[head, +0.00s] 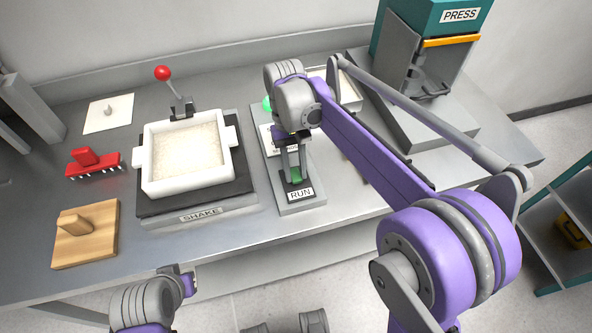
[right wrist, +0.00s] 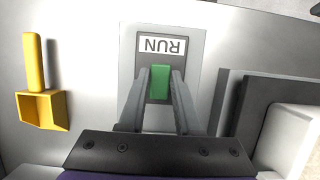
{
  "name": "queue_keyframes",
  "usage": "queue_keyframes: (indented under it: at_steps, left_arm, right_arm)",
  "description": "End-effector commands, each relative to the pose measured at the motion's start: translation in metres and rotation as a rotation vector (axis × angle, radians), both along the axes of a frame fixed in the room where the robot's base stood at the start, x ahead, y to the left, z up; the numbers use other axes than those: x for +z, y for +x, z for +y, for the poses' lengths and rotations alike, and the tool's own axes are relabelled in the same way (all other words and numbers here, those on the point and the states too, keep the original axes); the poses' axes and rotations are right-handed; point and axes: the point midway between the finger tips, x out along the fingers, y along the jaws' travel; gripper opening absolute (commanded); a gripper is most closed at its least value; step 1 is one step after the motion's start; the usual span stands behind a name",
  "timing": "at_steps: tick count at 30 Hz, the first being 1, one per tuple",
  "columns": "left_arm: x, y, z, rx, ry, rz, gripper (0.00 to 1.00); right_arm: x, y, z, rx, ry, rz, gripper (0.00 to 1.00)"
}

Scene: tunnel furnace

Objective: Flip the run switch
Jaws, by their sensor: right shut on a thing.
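The run switch is a green rocker (head: 296,175) on a grey plate with a RUN label (head: 300,193), right of the shake table. It also shows in the right wrist view (right wrist: 160,80), below an upside-down RUN label (right wrist: 160,45). My right gripper (head: 293,176) points down at it, with one finger on each side, shut on the green rocker. In the right wrist view the fingertips (right wrist: 160,74) flank the rocker. My left arm shows at the bottom left of the head view, away from the switch; its fingers cannot be made out.
A white tray of pale powder (head: 147,168) sits on the SHAKE platform (head: 205,215). Behind it stands a red-knobbed lever (head: 162,73). A red rake (head: 92,163) and a wooden block with a handle (head: 85,235) lie left. The PRESS (head: 440,40) stands back right. A yellow scoop (right wrist: 42,108) lies nearby.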

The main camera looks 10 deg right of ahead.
Motion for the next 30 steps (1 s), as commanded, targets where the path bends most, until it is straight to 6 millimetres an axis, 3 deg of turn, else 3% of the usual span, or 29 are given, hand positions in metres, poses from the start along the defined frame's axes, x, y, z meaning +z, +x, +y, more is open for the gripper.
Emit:
queue_keyframes:
  at_steps: [13, 14, 18, 30]
  left_arm:
    - [-0.0006, -0.0001, 0.0, 0.0, 0.0, 0.0, 0.0]
    - [-0.0006, -0.0001, 0.0, 0.0, 0.0, 0.0, 0.0]
    - [-0.0006, -0.0001, 0.0, 0.0, 0.0, 0.0, 0.0]
    - [0.0003, 0.0, 0.0, 0.0, 0.0, 0.0, 0.0]
  right_arm:
    - [-0.0002, 0.0016, 0.0001, 0.0, -0.001, 0.054, 0.0]
    - [-0.0002, 0.0016, 0.0001, 0.0, -0.001, 0.054, 0.34]
    - [-0.0002, 0.0016, 0.0001, 0.0, -0.001, 0.054, 0.59]
    - [0.0059, 0.0043, 0.0, 0.0, -0.002, 0.053, 0.62]
